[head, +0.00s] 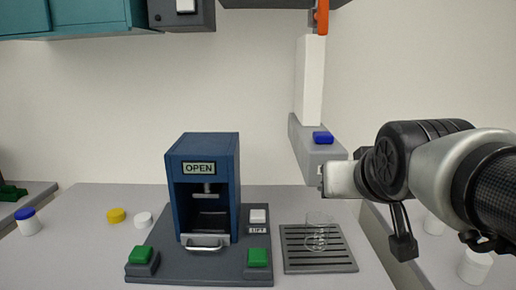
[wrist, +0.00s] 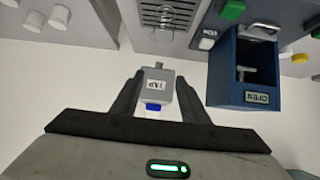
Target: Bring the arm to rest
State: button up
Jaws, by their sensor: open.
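My gripper (head: 330,180) reaches in from the right in the head view, at the grey tap (head: 308,150) with a blue button (head: 322,137) on top. Whether a finger touches the tap I cannot tell. The blue button (wrist: 153,107) shows between the fingers. In the head view the fingers are mostly hidden by the hand.
A clear glass (head: 317,232) stands on the drip grate (head: 318,262) below the tap. To the left is a blue press marked OPEN (head: 205,150) on a dark base with green buttons. White jars (head: 474,266) stand at the right. Cabinets (head: 80,18) hang above.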

jog(key=s+a+f+g, duration=0.2)
jog(key=s+f+g, duration=0.3)
jog(key=s+f, duration=0.75)
notch_tip(320, 180, up, 17)
jog(key=p, duration=1.6)
jog(key=shift+s+n+y, duration=0.3)
jog(key=shift+s+y, duration=0.05)
jog(key=shift+y, duration=0.05)
